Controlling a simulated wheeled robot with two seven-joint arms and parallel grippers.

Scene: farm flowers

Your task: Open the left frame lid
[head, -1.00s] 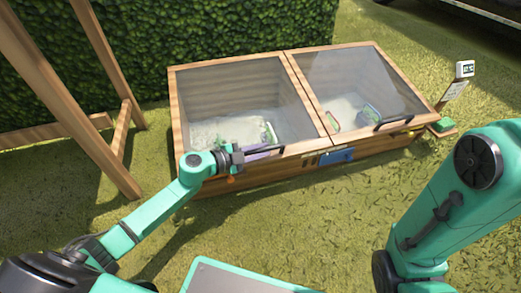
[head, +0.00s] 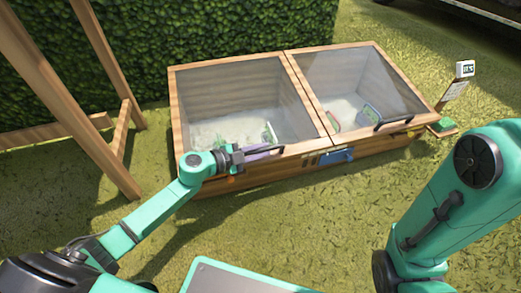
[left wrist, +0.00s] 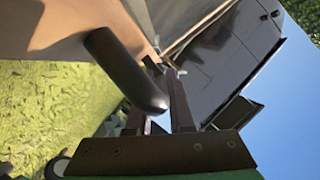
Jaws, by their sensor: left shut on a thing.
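The wooden cold frame has two glazed lids side by side. The left frame lid (head: 237,92) lies down on its box, its clear pane in a wooden rim. Its dark bar handle (head: 270,149) is on the front rim, and it shows large in the left wrist view (left wrist: 125,70). My left gripper (head: 240,157) is at the left end of this handle, shut on it; its fingers (left wrist: 157,112) show close to the handle in the wrist view. The fingertips are small and partly hidden in the head view. My right arm shows at the right, but its gripper is out of view.
The right frame lid (head: 355,75) is down, with its own dark handle (head: 394,122). A blue item (head: 336,156) is on the box front between the lids. A wooden post frame (head: 70,95) stands left, a hedge (head: 210,30) behind. Grass in front is clear.

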